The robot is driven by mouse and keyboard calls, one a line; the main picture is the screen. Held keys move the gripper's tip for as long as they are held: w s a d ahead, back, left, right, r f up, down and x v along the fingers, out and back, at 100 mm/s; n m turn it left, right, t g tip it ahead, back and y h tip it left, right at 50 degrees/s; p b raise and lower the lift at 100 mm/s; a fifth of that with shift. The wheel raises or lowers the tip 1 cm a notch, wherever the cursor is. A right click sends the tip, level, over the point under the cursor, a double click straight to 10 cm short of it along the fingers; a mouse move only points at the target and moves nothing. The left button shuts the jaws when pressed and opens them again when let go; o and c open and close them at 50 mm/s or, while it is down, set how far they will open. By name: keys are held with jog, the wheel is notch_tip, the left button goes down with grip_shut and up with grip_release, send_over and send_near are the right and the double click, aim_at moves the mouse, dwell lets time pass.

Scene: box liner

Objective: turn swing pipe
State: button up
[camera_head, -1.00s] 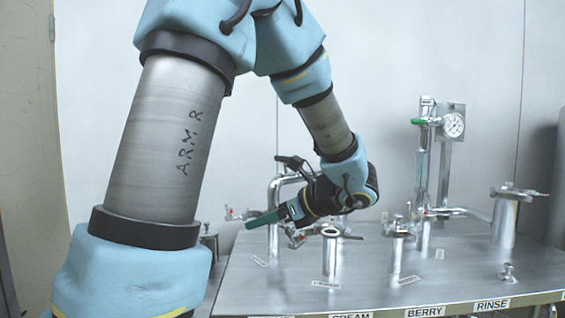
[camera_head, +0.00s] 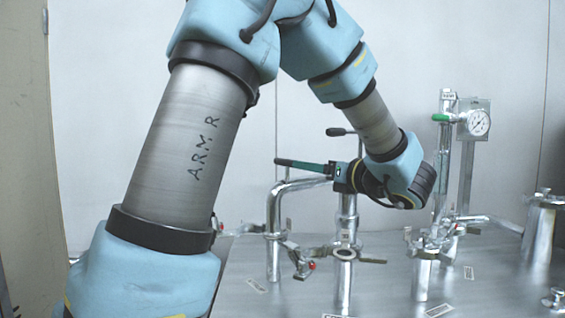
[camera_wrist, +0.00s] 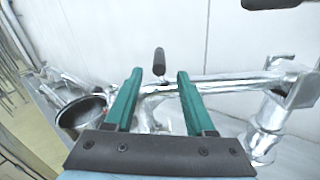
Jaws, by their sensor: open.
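A bent chrome pipe (camera_head: 290,186) rises from the bench at left and runs right behind my gripper. In the wrist view a chrome pipe (camera_wrist: 240,86) crosses behind and right of the fingers. A black knob on a thin stem (camera_wrist: 160,62) stands in line with the gap between the fingertips; I cannot tell how far beyond them it is. My gripper (camera_wrist: 160,76) is open, with green fingers apart and nothing between them. In the head view my gripper (camera_head: 282,162) points left above the pipe.
A funnel-like cup (camera_wrist: 80,113) is at left in the wrist view. Chrome posts (camera_head: 344,270), a gauge (camera_head: 479,122) and a canister (camera_head: 539,235) stand on the metal bench (camera_head: 315,292). Another black knob (camera_head: 340,132) is above my gripper.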

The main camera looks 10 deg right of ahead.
aim_at(283, 162)
jog(key=p+x, duration=0.2)
jog(key=x, duration=0.8)
jog(key=shift+c, duration=0.2)
grip_shut()
jog(key=shift+r, duration=0.1)
dwell(1.0)
